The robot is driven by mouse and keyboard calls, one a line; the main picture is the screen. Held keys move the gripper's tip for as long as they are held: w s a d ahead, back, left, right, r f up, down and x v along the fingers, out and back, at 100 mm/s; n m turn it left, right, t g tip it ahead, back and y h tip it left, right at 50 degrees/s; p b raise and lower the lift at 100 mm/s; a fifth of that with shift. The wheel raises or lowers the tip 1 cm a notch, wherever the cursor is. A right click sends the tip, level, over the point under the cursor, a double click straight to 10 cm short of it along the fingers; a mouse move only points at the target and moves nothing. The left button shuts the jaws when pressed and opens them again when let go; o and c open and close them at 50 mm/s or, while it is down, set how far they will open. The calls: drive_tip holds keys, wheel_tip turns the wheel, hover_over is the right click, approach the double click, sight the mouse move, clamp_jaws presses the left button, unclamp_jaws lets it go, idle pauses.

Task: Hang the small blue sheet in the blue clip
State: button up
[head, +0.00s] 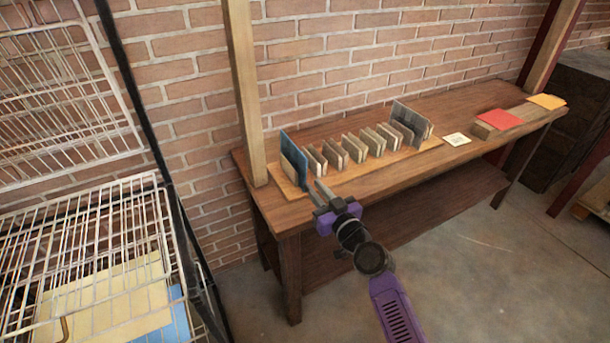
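A blue sheet (176,318) lies on the wire rack at lower left, partly under larger pale yellow sheets (110,300). Another blue flat panel (291,146) stands upright at the left end of a wooden holder on the bench; I cannot tell whether it is a sheet or a divider. I cannot make out a blue clip. My gripper (316,187) is in front of the holder's left end, pointing up and left. Its two grey fingers look apart, with nothing seen between them. I cannot tell whether they touch the holder.
The wooden holder (345,172) carries several upright pieces along the wooden bench (290,215). To the right are a white card (457,139), a red sheet (499,119) and a yellow sheet (547,101). A wooden post (243,90) rises at the bench's left. Floor in front is clear.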

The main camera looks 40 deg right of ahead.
sight(297, 157)
drive_tip(key=x, duration=0.3)
drive_tip(key=shift+w+d+f, duration=0.1)
drive_tip(key=shift+w, duration=0.1)
drive_tip(key=shift+b+x, duration=0.5)
drive_tip(key=shift+x, duration=0.4)
clamp_jaws()
wheel_tip(297, 157, up, 8)
drive_tip(key=p, duration=0.6)
drive_tip(key=shift+f, duration=0.15)
drive_tip(key=shift+s, duration=0.1)
